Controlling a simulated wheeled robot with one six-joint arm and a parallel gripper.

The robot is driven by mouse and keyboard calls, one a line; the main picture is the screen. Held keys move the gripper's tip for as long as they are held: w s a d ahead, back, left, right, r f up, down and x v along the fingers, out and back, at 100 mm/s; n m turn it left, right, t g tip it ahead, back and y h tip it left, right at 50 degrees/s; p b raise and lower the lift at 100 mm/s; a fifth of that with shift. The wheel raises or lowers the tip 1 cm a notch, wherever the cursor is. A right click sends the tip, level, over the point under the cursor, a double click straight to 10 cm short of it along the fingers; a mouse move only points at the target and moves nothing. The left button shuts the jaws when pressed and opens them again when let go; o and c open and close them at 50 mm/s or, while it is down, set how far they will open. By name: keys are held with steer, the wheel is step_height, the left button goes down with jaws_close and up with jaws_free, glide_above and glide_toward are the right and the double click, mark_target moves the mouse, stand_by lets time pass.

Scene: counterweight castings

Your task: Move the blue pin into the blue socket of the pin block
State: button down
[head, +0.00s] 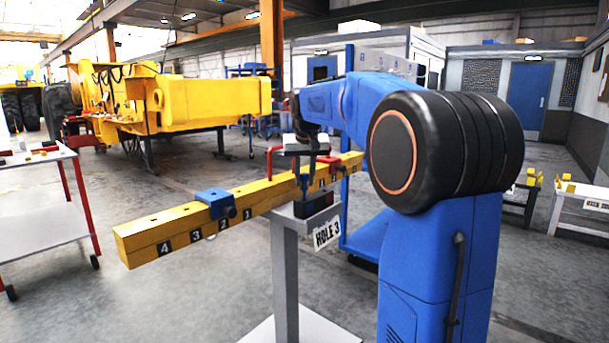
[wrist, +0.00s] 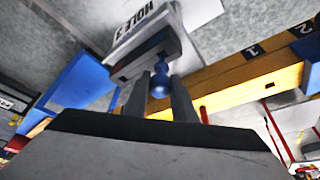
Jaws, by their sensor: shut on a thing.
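The blue pin (wrist: 160,75) is between the two fingers of my gripper (wrist: 158,95) in the wrist view, which are shut on it. In the head view my gripper (head: 304,180) points down beside the yellow beam, above a small stand, and the pin cannot be made out there. A dark block (head: 318,204), seemingly the pin block, sits on the stand top just below my gripper. In the wrist view a dark-sided block (wrist: 143,57) lies just beyond the pin. I cannot tell whether the pin touches it. The blue socket cannot be made out.
A yellow beam (head: 180,224) with numbered holes runs past the stand. A blue slider (head: 216,203) sits on it, and red handles rise near my gripper. The grey stand (head: 285,275) bears a HOLE 3 sign (head: 327,232). A white cart (head: 45,190) stands at left.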

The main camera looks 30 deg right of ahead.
steer(key=shift+f, duration=1.4)
steer(key=shift+f, duration=0.15)
steer(key=c, duration=1.4)
jaws_free()
steer(key=v, duration=1.7)
steer(key=shift+s+a, duration=0.1)
